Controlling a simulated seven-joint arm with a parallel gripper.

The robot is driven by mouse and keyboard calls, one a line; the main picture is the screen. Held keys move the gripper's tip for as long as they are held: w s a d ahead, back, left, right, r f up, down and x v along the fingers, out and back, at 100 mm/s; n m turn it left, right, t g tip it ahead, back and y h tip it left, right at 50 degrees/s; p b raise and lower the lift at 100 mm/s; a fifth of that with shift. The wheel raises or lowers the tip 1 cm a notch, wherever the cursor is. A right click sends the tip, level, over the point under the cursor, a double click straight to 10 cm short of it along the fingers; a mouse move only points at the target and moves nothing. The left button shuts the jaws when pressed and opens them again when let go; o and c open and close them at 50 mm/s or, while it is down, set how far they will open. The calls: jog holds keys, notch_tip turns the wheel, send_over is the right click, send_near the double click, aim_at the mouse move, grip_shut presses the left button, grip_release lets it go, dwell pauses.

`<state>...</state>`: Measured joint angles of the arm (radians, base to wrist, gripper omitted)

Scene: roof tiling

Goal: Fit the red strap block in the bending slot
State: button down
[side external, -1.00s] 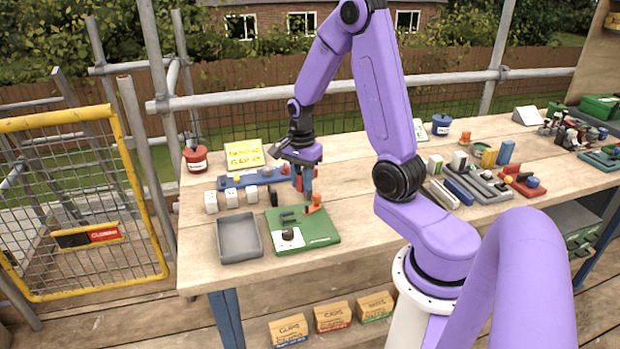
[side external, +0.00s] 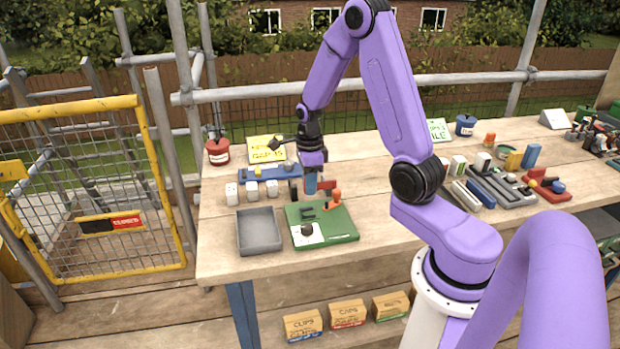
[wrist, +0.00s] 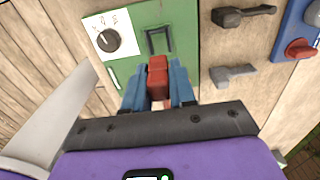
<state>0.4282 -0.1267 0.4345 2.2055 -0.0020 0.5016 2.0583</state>
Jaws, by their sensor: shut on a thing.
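The red strap block (wrist: 157,77) is pinched between the two blue fingertips of my gripper (wrist: 157,90) in the wrist view. In the side view my gripper (side external: 312,184) points down above the back edge of the green board (side external: 340,230), with red (side external: 327,184) showing beside the fingers. The board carries a black U-shaped bracket (wrist: 159,40), which looks like the bending slot; it also shows in the side view (side external: 307,213). In the wrist view the block lies just below the bracket, apart from it. Its height above the board is hard to tell.
White blocks (side external: 252,190) and a blue rack (side external: 235,173) are behind. Dark clips (wrist: 233,75) lie alongside.

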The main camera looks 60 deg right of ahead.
aim_at(310, 214)
jog(key=shift+f, duration=3.15)
jog(key=shift+f, duration=0.3)
jog(key=shift+s+a+f, duration=0.1)
jog(key=shift+f, duration=0.3)
jog(key=c, duration=0.9)
grip_release()
jog(key=shift+c, duration=0.2)
jog(key=shift+o, duration=0.5)
jog(key=shift+r, duration=3.55)
